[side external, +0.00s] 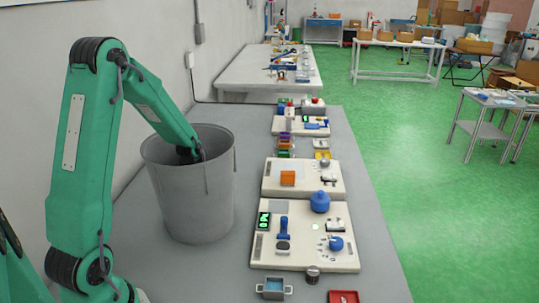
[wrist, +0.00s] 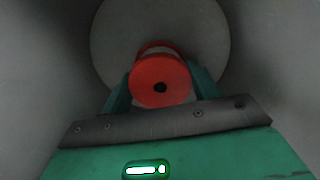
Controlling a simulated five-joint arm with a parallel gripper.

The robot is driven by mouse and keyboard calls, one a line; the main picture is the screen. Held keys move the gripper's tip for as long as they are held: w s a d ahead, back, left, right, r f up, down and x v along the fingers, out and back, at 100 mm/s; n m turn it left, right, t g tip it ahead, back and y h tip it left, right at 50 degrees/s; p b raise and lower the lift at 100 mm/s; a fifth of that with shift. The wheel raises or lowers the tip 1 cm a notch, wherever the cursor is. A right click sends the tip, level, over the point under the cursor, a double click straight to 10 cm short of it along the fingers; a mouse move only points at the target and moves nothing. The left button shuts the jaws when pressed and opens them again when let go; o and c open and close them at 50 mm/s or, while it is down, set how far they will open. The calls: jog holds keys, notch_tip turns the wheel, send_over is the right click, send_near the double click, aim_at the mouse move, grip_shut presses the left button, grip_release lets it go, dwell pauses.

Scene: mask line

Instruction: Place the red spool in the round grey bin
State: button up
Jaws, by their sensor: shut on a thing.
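The round grey bin (side external: 190,205) stands upright on the grey table, left of the work boards in the side external view. My arm reaches over its rim, and my gripper is down inside it, hidden by the bin's wall there. In the wrist view my gripper (wrist: 160,88) is shut on the red spool (wrist: 160,80), with a green finger on each side of it. I cannot tell how far the spool is above that floor.
The bin's inner wall (wrist: 40,70) surrounds my gripper closely. White boards (side external: 305,235) with blue and orange parts lie to the right of the bin. A small blue-grey tray (side external: 274,289) and a red tray (side external: 343,297) are at the front. Bare table lies between bin and boards.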

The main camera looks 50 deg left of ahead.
jog(key=shift+f, duration=0.1)
jog(key=o, duration=1.1)
notch_tip(320, 180, up, 12)
dwell(0.4)
jog(key=shift+r, duration=0.2)
